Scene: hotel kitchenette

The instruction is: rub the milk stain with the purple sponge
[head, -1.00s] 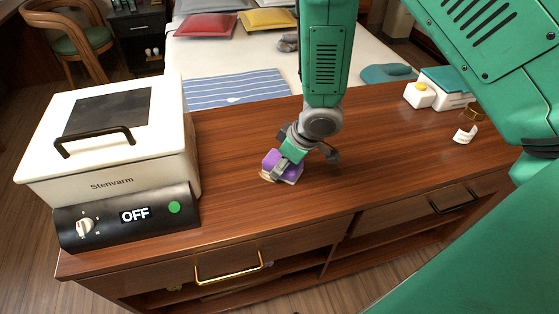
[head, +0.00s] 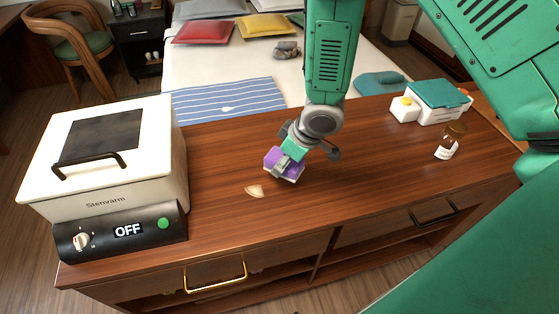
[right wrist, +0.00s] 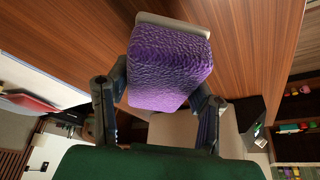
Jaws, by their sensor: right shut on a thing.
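A small cream milk stain (head: 255,190) lies on the brown wooden counter, left of the middle. The purple sponge (head: 270,160), with a pale layer on one side, is right of and a little behind the stain, apart from it in the picture. My right gripper (head: 288,158) is shut on the sponge. In the right wrist view the purple sponge (right wrist: 170,62) sits tilted between the two fingers of the right gripper (right wrist: 163,88). I cannot tell whether the sponge touches the counter. The stain does not show in the right wrist view. My left gripper is not in view.
A white Stenvarm cooker (head: 105,160) reading OFF fills the counter's left end. A brown-capped jar (head: 450,141) and a white box with a teal lid (head: 437,101) stand at the right. The counter (head: 225,155) around the stain is clear. A bed lies behind.

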